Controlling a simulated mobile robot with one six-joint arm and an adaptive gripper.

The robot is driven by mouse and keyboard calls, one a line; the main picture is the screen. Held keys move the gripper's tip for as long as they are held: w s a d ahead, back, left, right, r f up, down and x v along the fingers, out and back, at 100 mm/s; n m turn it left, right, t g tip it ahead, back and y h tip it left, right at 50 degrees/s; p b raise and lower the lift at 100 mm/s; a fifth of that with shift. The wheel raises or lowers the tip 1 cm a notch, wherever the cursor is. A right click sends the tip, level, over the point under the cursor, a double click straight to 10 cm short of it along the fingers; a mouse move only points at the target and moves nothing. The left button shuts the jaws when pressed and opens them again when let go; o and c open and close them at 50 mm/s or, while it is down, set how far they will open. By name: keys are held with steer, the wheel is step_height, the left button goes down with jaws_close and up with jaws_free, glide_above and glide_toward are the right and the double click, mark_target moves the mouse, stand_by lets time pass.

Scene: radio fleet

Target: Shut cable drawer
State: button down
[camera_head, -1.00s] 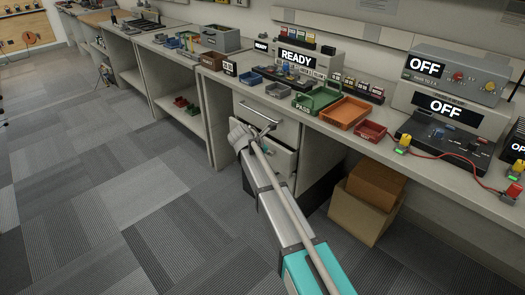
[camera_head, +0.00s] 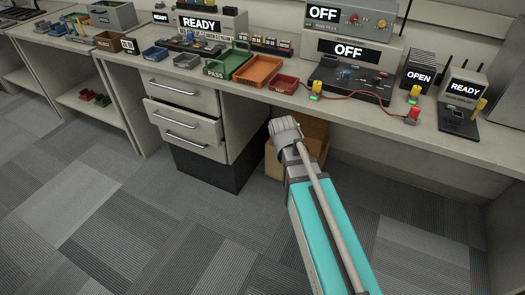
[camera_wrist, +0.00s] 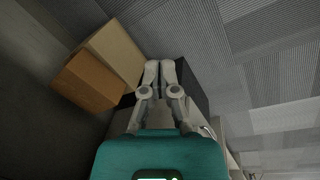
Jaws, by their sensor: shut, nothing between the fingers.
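A pale drawer unit (camera_head: 235,122) with a black base stands under the workbench, left of centre in the head view. The middle drawer (camera_head: 205,130) stands out a little past the front above it; its bar handle faces the room. The drawers' labels are not readable, so I cannot tell which is the cable drawer. My gripper (camera_head: 284,126) is shut and empty, to the right of the unit and apart from it. In the wrist view my gripper (camera_wrist: 160,68) also shows its fingers together, with the black base (camera_wrist: 194,92) beyond and to the right.
Cardboard boxes (camera_head: 313,135) sit under the bench behind my gripper; they also show in the wrist view (camera_wrist: 115,52). The bench top carries a green tray (camera_head: 228,65), an orange tray (camera_head: 258,72) and several devices. The carpet (camera_head: 150,215) before the drawers is clear.

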steer(key=s+d+m+y, duration=0.1)
steer(key=s+d+m, duration=0.3)
steer(key=s+m, duration=0.2)
steer(key=shift+s+d+g+y, duration=0.3)
steer(key=shift+s+d+g, duration=0.1)
steer(key=shift+s, duration=0.25)
steer(key=shift+f, duration=0.1)
